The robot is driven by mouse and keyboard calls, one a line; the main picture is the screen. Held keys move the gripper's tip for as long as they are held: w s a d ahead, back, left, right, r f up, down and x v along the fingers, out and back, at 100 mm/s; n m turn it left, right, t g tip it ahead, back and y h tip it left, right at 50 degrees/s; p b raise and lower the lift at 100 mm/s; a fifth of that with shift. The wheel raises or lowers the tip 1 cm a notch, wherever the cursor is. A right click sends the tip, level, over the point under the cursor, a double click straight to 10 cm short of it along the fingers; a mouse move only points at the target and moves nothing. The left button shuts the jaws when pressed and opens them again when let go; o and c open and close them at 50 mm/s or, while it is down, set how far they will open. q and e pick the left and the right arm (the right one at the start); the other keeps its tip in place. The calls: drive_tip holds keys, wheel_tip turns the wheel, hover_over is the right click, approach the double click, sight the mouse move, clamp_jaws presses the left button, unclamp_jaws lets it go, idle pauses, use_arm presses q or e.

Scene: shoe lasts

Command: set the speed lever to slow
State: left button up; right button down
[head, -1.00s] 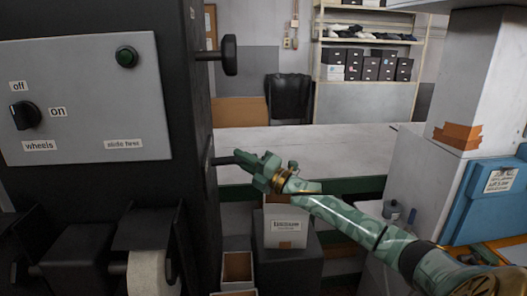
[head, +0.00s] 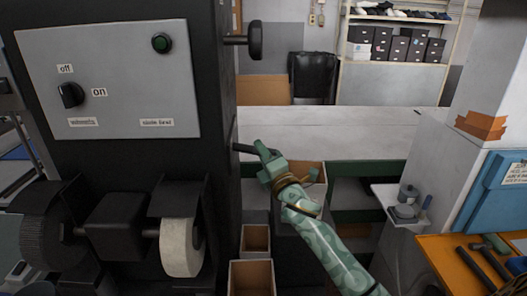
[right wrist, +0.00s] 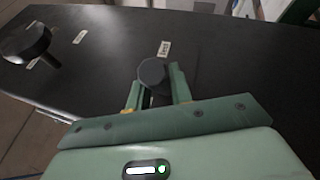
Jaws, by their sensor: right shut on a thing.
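The speed lever (head: 243,148) is a dark rod that sticks out from the right side of the black machine (head: 226,100). In the right wrist view its round dark end (right wrist: 151,71) sits between the two green fingers. My right gripper (head: 262,155), green with brass-coloured parts, is shut on the lever; it also shows in the right wrist view (right wrist: 158,90). A small white label (right wrist: 164,48) is on the machine's side just beyond the lever end, and another (right wrist: 80,37) lies farther left. I cannot read either surely. My left gripper is not in view.
A black knob (head: 255,40) sticks out above the lever. The panel holds an off/on switch (head: 71,95) and a green button (head: 161,43). Open cardboard boxes (head: 252,278) stand below the gripper. An orange table (head: 450,262) with tools is at the lower right.

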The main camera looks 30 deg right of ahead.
drive_tip(key=shift+f, duration=0.2)
drive_tip(key=c, duration=1.4)
unclamp_jaws()
drive_tip(key=shift+a, duration=0.1)
drive_tip(key=shift+c, duration=0.2)
drive_tip(key=shift+o, duration=0.9)
drive_tip(key=shift+s+r, duration=0.1)
drive_tip(key=shift+r, duration=0.05)
drive_tip(key=shift+s+f, duration=0.2)
drive_tip(key=shift+s, duration=0.05)
drive_tip(key=b+v, duration=0.2)
drive_tip(key=v, duration=1.3)
drive_tip(key=shift+s, duration=0.4)
drive_tip(key=shift+a, duration=0.1)
